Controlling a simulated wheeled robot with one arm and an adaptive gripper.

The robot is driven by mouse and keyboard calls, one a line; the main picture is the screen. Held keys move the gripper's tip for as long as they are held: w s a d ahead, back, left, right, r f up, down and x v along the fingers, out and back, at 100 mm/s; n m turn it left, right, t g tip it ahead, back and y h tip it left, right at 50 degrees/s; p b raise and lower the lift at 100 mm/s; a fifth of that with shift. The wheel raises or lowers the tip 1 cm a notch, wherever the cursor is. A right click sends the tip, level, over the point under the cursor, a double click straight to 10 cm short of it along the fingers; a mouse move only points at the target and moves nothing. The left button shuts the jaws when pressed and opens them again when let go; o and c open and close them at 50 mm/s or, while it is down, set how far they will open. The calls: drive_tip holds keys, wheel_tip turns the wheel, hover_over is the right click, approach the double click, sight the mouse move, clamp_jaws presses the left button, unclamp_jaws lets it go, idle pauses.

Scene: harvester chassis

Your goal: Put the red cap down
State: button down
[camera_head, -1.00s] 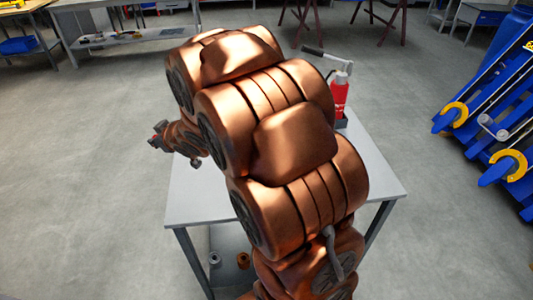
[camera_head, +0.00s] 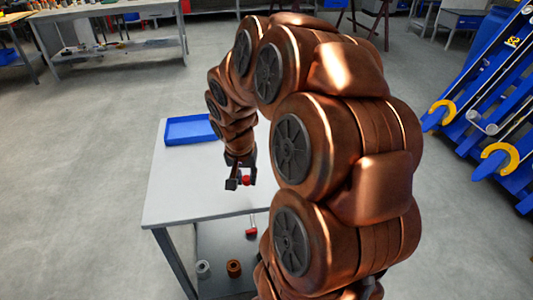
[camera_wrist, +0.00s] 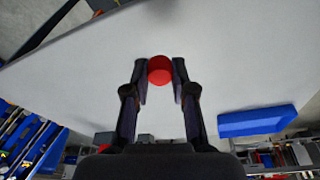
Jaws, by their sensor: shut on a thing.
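The red cap (camera_wrist: 160,70) is a small red cylinder between the two dark fingertips of my gripper (camera_wrist: 160,76) in the wrist view. The fingers are shut on it. In the head view the cap (camera_head: 246,180) shows at the end of my downward-pointing gripper (camera_head: 241,181). It is over the grey tabletop (camera_head: 185,195), near its front half. I cannot tell whether the cap touches the surface or is a little above it.
A blue tray (camera_head: 189,130) stands at the table's back left; it also shows in the wrist view (camera_wrist: 257,121). Bare tabletop lies left of the gripper. Small cylindrical parts (camera_head: 234,268) sit on the lower shelf. My arm hides the table's right side.

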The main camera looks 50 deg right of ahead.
drive_tip(key=s+f+m+y, duration=0.1)
drive_tip(key=s+m, duration=0.1)
drive_tip(key=s, duration=0.3)
drive_tip(key=p, duration=0.2)
hover_over(259, 170)
drive_tip(key=shift+a+f+g, duration=0.1)
drive_tip(key=shift+f+g, duration=0.2)
drive_tip(key=shift+f, duration=2.3)
drive_tip(key=c, duration=1)
unclamp_jaws()
drive_tip(key=shift+o, duration=0.2)
drive_tip(key=shift+r, duration=0.15)
wheel_tip(259, 170, up, 12)
drive_tip(key=a+b, duration=0.1)
drive_tip(key=shift+s, duration=0.2)
